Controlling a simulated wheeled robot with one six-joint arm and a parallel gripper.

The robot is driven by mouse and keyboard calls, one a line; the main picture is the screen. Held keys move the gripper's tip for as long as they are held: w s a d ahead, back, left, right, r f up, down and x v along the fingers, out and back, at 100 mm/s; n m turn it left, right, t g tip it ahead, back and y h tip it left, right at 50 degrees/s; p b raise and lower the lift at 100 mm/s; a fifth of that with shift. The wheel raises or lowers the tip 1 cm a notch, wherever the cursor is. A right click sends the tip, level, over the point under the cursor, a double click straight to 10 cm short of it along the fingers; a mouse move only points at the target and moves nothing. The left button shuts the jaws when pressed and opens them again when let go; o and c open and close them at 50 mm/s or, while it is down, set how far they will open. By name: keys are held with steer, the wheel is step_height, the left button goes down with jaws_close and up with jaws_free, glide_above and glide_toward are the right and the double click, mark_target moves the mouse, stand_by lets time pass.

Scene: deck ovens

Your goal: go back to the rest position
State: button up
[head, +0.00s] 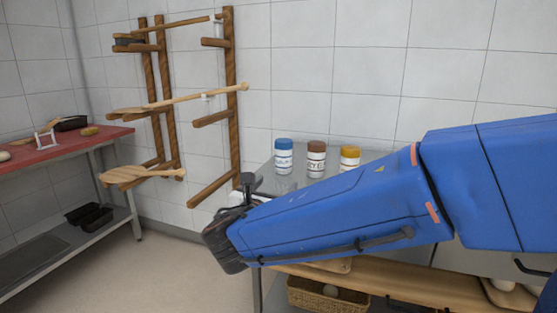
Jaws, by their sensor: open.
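My blue arm reaches in from the right across the steel table. My gripper (243,191) is at its left end, small and dark, beside the table's left edge. It is open, and I see nothing held in it. My black wrist and blue arm hide part of it and much of the table behind.
Three lidded jars, blue (284,157), brown (316,159) and yellow (349,158), stand on the steel table (262,163) behind my arm. A wooden rack (233,110) with peels is on the wall. A red-topped bench (70,147) stands left. Floor between is clear.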

steer(key=s+d+f+m+g+h, duration=0.1)
steer(key=s+d+f+m+g, duration=0.3)
steer(key=d, duration=0.5)
steer(key=s+d+f+m+g, duration=0.25)
steer(key=d+m, duration=0.35)
steer(key=d, duration=0.4)
steer(key=s+d+f+m+g+h, duration=0.1)
steer(key=s+d+f+m+g, duration=0.25)
steer(key=d, duration=0.55)
steer(key=s+d+f+m+g+y, duration=0.1)
steer(key=s+f+m+y, duration=0.2)
steer(key=s+m, duration=0.6)
steer(key=s+d+f+m+y, duration=0.1)
steer(key=s+f+m+y, duration=0.2)
steer(key=s+m, duration=0.6)
steer(key=shift+g+y, duration=0.4)
steer(key=shift+c, duration=0.6)
